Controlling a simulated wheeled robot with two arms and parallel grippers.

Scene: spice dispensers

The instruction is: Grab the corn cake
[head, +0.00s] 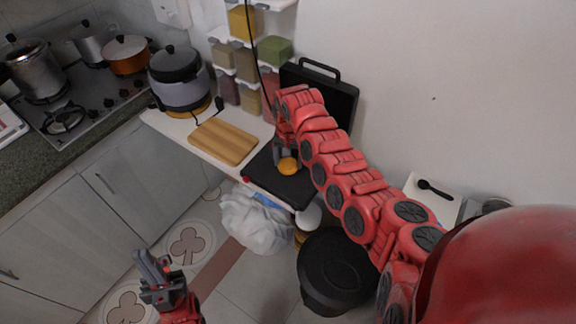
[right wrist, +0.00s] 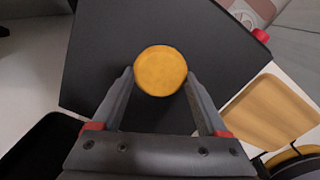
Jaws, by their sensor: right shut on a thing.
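The corn cake is a round, flat, orange-yellow disc (head: 288,166) at the black open griddle in the head view. It also shows in the right wrist view as a full disc (right wrist: 160,71) between my fingertips. My right gripper (head: 287,158) reaches down over the griddle plate (head: 297,188) and is shut on the corn cake, one finger on each side. Whether the cake touches the plate I cannot tell. My left gripper (head: 152,268) is low at the front left, away from the counter, with its fingers close together; its gap is unclear.
A wooden cutting board (head: 223,143) lies left of the griddle. The griddle's raised lid (head: 335,92) stands behind. A rice cooker (head: 180,78), spice dispensers (head: 244,58) and a stove with pots (head: 128,54) are further left. A black bin (head: 340,268) stands below.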

